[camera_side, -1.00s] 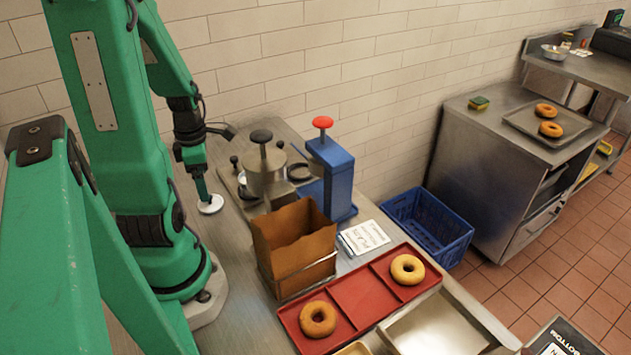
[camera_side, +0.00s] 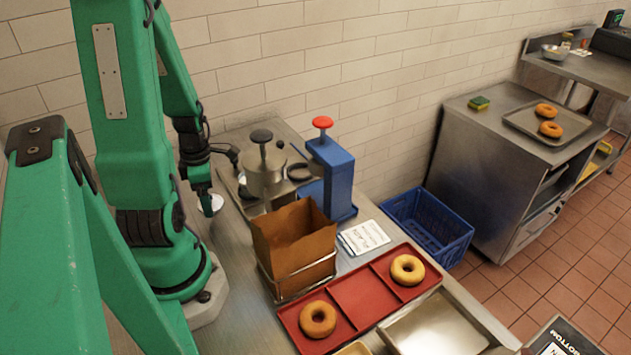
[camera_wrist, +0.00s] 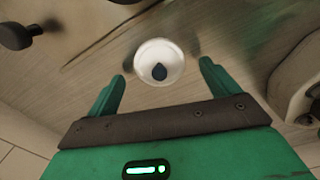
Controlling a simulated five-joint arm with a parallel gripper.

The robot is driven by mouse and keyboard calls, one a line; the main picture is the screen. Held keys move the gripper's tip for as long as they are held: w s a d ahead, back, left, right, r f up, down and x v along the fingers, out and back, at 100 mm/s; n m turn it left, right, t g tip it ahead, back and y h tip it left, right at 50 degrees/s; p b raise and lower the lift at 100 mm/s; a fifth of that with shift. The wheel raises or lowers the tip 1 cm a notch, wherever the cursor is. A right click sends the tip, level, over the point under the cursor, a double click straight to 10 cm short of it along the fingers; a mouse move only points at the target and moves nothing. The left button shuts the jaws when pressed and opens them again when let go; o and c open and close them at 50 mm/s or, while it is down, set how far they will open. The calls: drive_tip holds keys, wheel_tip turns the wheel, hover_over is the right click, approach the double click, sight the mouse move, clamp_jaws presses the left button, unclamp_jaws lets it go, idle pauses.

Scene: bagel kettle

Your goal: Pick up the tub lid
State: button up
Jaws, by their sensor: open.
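The tub lid (camera_wrist: 158,62) is a round white disc with a small dark knob in its middle. In the wrist view it lies on the steel counter, just ahead of the gap between my fingertips. My gripper (camera_wrist: 160,80) is open, with one green finger on each side of that gap and nothing between them.
A steel kettle station (camera_side: 265,178) and a blue press (camera_side: 338,180) stand to the right. A brown paper bag (camera_side: 293,250) in a wire holder and a red tray (camera_side: 360,298) with two bagels are nearer. My base is close to the lid.

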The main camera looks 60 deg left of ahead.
drive_tip(key=shift+f, duration=0.5)
drive_tip(key=shift+c, duration=0.2)
drive_tip(key=c, duration=1)
